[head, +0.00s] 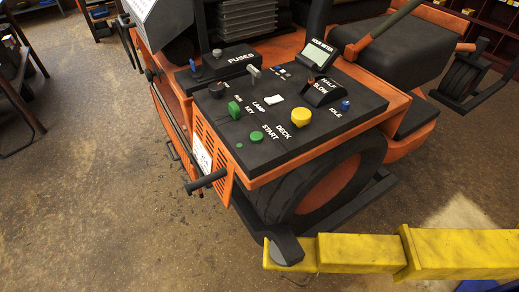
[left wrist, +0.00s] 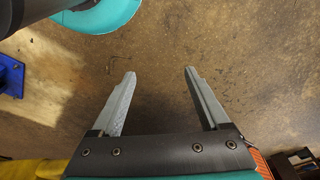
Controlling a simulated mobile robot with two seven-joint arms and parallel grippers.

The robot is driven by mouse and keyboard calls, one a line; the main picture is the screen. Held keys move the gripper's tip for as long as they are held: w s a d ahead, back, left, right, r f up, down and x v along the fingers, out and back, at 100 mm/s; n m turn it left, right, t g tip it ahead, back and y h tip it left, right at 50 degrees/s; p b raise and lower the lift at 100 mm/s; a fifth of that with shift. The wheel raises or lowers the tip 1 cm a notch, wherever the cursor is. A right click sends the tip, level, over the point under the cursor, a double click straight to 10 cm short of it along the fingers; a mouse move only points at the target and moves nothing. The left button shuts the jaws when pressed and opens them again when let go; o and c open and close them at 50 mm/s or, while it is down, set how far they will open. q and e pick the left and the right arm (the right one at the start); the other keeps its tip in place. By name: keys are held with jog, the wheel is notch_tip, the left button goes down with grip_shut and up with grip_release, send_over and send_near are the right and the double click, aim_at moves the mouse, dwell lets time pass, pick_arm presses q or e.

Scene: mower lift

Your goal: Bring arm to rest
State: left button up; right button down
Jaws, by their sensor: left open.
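My left gripper (left wrist: 158,85) shows in the left wrist view. Its two grey fingers are apart, with nothing between them, and they hang over the bare brown floor. No gripper shows in the head view. There the orange mower (head: 295,160) stands with its black control panel (head: 290,120), which carries a yellow deck knob (head: 300,117), a green start knob (head: 256,136) and a blue idle knob (head: 345,106). My right gripper is in neither view.
A yellow lift arm (head: 360,252) with a black end piece runs beside the mower's wheel (head: 320,185). A blue part (left wrist: 10,74) is at the left edge of the left wrist view. The floor (head: 90,200) left of the mower is clear.

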pick_arm(q)
jog(key=s+a+f+b, duration=0.1)
jog(key=s+f+b, duration=0.1)
jog(key=s+f, duration=0.5)
jog(key=s+a+f+g+b, duration=0.1)
jog(key=s+f+b, duration=0.2)
jog(key=s+f, duration=0.4)
notch_tip(320, 180, down, 3)
jog(key=shift+a+r, duration=0.1)
jog(key=shift+a, duration=0.15)
